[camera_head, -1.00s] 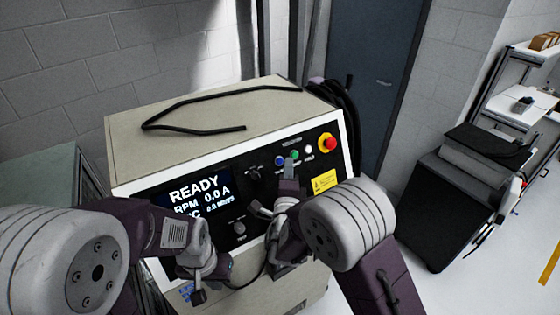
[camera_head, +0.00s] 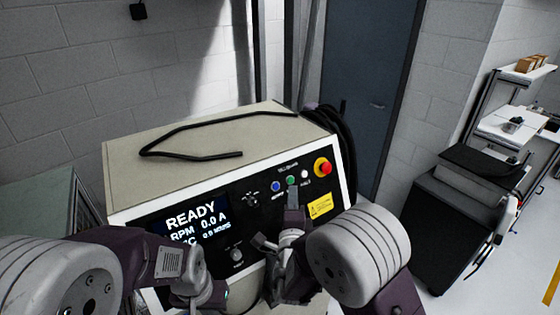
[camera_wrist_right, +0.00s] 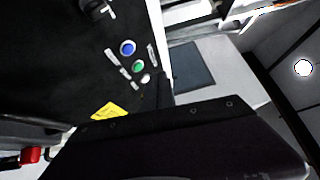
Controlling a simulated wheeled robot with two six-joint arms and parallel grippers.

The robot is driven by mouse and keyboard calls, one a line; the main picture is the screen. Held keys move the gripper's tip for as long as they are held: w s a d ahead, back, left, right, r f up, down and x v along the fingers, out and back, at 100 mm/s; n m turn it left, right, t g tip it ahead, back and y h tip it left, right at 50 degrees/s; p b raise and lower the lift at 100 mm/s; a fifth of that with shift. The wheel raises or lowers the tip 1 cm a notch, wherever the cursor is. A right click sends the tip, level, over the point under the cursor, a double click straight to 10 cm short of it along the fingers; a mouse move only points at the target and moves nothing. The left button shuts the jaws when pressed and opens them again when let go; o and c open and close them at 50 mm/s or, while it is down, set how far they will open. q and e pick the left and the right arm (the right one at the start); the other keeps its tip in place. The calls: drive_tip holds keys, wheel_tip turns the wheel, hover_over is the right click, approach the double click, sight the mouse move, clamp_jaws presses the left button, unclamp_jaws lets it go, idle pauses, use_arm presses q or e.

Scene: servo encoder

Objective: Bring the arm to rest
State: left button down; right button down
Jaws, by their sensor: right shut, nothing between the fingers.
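The grey-and-black control cabinet (camera_head: 115,175) stands in front of me, its screen (camera_head: 190,222) reading READY and 0.0 A. My right arm (camera_head: 355,255) is in front of the panel's lower right. My right gripper (camera_head: 292,205) is shut and empty, below the blue, green and white buttons; I cannot tell whether it touches the panel. In the right wrist view the blue button (camera_wrist_right: 127,48) and green button (camera_wrist_right: 138,66) show clear of the dark gripper body. My left arm (camera_head: 60,280) is at the lower left; its gripper (camera_head: 192,295) is partly cut off below the screen.
A red emergency stop (camera_head: 322,167) and yellow label (camera_head: 320,206) are at the panel's right. A black cable (camera_head: 190,156) lies on the cabinet top. A dark cart (camera_head: 445,220) and shelves (camera_head: 510,125) stand at right. Open floor lies between cabinet and cart.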

drive_tip(key=s+d+f+m+g+h+b, duration=0.2)
drive_tip(key=d+f+m+g+h+b, duration=0.3)
drive_tip(key=d, duration=0.9)
drive_tip(key=s+d+f+m+g+h+b, duration=0.15)
drive_tip(key=d+m+h+b, duration=0.25)
drive_tip(key=d+m+h, duration=0.65)
drive_tip(key=s+d+f+m+g+y+b, duration=0.2)
drive_tip(key=s+d+f+m+g+y, duration=0.1)
drive_tip(key=s+d+f+m+g, duration=0.65)
drive_tip(key=s+a+f+m+g+y+b, duration=0.2)
drive_tip(key=s+f+m+g+y, duration=0.25)
drive_tip(key=s+f+m, duration=0.6)
drive_tip(key=a+f+m+t+y, duration=0.2)
drive_tip(key=a+m+y, duration=0.6)
drive_tip(key=a+m, duration=0.7)
drive_tip(key=f+m, duration=0.1)
drive_tip(key=m, duration=0.2)
drive_tip(key=shift+a+f+t, duration=0.15)
drive_tip(key=shift+t, duration=0.2)
